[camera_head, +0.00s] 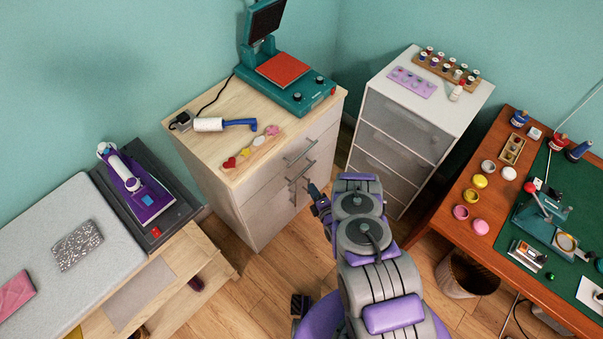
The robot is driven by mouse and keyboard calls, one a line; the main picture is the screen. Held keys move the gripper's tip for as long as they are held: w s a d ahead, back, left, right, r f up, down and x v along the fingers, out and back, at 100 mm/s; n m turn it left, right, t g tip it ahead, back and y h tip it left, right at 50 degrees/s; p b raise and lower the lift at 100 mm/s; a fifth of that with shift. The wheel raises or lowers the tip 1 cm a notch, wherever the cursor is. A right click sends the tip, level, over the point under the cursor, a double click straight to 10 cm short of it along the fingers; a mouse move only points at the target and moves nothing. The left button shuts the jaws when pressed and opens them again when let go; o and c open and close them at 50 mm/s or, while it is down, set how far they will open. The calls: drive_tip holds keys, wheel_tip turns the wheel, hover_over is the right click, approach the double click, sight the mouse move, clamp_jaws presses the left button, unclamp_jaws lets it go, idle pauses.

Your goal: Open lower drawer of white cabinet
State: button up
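The white cabinet (470,98) stands at the back right, with several grey drawer fronts stacked one below another. Its lower drawer front (378,192) is partly hidden behind my arm, and the drawers look shut. A wood-topped cabinet (228,203) with pale drawer fronts and grey bar handles (301,152) stands to its left; its drawers also look shut. My gripper (318,196) is at the end of my arm, in front of the wood-topped cabinet's handles and left of the white cabinet. The fingers are small and dark, so their opening and any contact are unclear.
A heat press (286,75) and a lint roller (222,124) lie on the wood-topped cabinet. Thread spools (448,67) stand on the white cabinet. A wooden desk (471,197) and a waste bin (466,276) are at right, an ironing table (65,222) at left. Floor shows between.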

sight(302, 173)
drive_tip(key=b+x, duration=0.3)
drive_tip(key=x, duration=0.8)
drive_tip(key=shift+w, duration=0.15)
drive_tip(key=shift+d+r, duration=0.1)
drive_tip(key=shift+d, duration=0.1)
drive_tip(key=shift+c, duration=0.5)
drive_tip(key=c, duration=0.3)
drive_tip(key=shift+a, duration=0.1)
clamp_jaws()
